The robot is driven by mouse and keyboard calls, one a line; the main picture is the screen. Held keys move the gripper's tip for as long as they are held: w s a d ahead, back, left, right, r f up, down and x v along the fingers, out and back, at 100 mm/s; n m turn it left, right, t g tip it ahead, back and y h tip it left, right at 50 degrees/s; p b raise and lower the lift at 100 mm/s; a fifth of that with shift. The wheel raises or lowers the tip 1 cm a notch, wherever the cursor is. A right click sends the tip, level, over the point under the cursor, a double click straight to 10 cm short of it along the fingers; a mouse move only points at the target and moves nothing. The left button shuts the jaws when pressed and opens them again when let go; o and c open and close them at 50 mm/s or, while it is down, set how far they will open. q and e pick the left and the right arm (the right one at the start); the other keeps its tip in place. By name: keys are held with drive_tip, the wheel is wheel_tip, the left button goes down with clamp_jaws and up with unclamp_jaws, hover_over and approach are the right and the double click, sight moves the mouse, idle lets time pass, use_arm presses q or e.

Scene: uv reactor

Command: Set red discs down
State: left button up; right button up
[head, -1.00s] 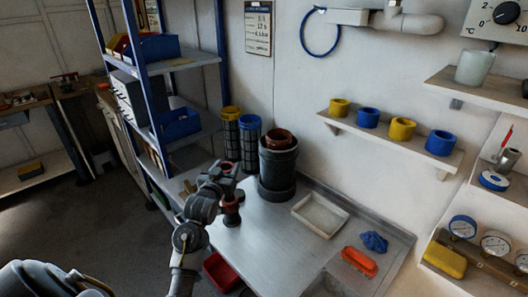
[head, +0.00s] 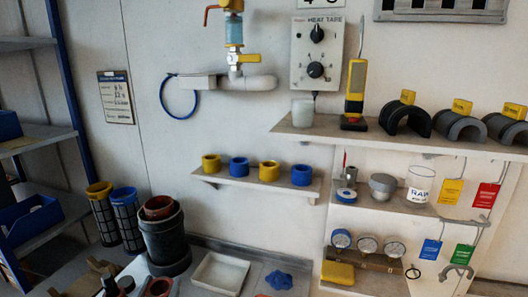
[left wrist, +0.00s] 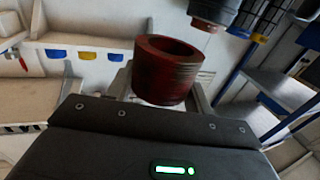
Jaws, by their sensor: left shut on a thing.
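A dark red hollow ring (left wrist: 168,72) is held in my left gripper (left wrist: 163,92), which is shut on it in the left wrist view. A red ring (head: 158,287) shows at the bottom edge of the head view, partly cut off. A black cylindrical pot (head: 165,242) stands on the bench with a red-brown ring (head: 158,207) in its open top. The pot also shows at the top of the left wrist view (left wrist: 215,9), apart from the held ring. My right gripper is not in view.
A white tray (head: 219,273) and a blue knob (head: 278,280) lie right of the pot. Yellow-topped (head: 101,215) and blue-topped (head: 128,220) mesh cylinders stand left of it. A wall shelf (head: 255,186) with yellow and blue cups is above the bench.

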use_arm(q)
drive_tip(key=shift+s+d+f, duration=0.2)
drive_tip(key=shift+f, duration=0.55)
